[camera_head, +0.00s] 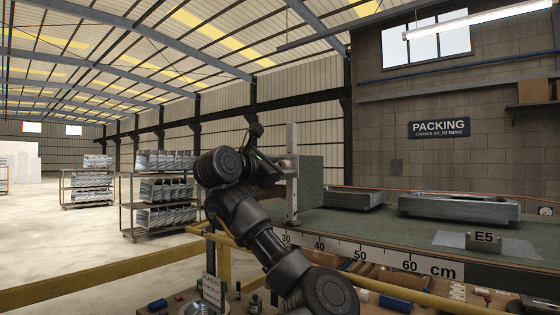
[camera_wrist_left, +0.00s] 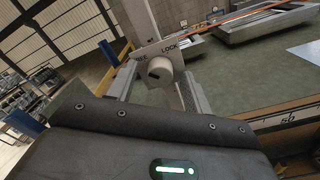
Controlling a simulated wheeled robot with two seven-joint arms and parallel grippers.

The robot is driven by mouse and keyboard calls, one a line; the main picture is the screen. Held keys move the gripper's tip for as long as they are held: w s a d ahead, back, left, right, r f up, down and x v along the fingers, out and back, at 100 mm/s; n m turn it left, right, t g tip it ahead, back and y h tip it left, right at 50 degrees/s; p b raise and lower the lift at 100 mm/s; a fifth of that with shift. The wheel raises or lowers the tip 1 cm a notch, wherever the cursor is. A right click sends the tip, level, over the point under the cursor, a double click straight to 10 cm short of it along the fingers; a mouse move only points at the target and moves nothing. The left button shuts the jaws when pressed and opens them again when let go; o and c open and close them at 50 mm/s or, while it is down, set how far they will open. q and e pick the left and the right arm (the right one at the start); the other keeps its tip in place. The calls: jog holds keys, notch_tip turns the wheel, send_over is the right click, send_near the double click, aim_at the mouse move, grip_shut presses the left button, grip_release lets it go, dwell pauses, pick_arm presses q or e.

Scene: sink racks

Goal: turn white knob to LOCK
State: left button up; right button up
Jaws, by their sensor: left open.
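The white knob (camera_wrist_left: 158,72) is round, with a dark mark on its face toward the lower left. It sits on a pale plate (camera_wrist_left: 165,48) on an upright post, below a partly readable word at left and LOCK at right. I cannot tell which word it is set to. In the head view the post (camera_head: 292,140) stands at the ruler edge of the bench; the knob is hidden there. My left gripper (camera_head: 272,168) is open beside the post at knob height.
The green-topped bench (camera_head: 400,226) has a cm ruler (camera_head: 365,252) along its front edge. Metal trays (camera_head: 455,207) lie behind, and an E5 block (camera_head: 483,242) stands at right. A yellow rail (camera_head: 100,275) runs below. Racks stand at left beyond open floor.

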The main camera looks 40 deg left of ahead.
pick_arm(q)
jog(key=shift+d, duration=0.1)
pick_arm(e)
jog(key=shift+a, duration=0.1)
pick_arm(q)
jog(key=c, duration=1)
jog(key=shift+o, duration=0.2)
jog(key=shift+f+m+b, duration=0.2)
jog(key=shift+m+b, duration=0.6)
jog(key=shift+b, duration=0.25)
jog(key=m+b, duration=1)
jog(key=m, duration=0.1)
jog(key=shift+m+b, duration=0.3)
jog(key=shift+b, duration=0.05)
jog(key=m+b, duration=0.2)
jog(key=m, duration=0.2)
jog(key=shift+r+m+b, duration=0.1)
jog(key=shift+m+b, duration=0.3)
pick_arm(e)
notch_tip(320, 180, down, 16)
jog(key=shift+a+r, duration=0.15)
jog(key=shift+r, duration=0.1)
jog(key=shift+f, duration=0.1)
pick_arm(q)
jog(key=o, duration=1)
jog(key=shift+r, duration=0.1)
jog(key=shift+c, duration=0.2)
jog(key=shift+s, duration=0.1)
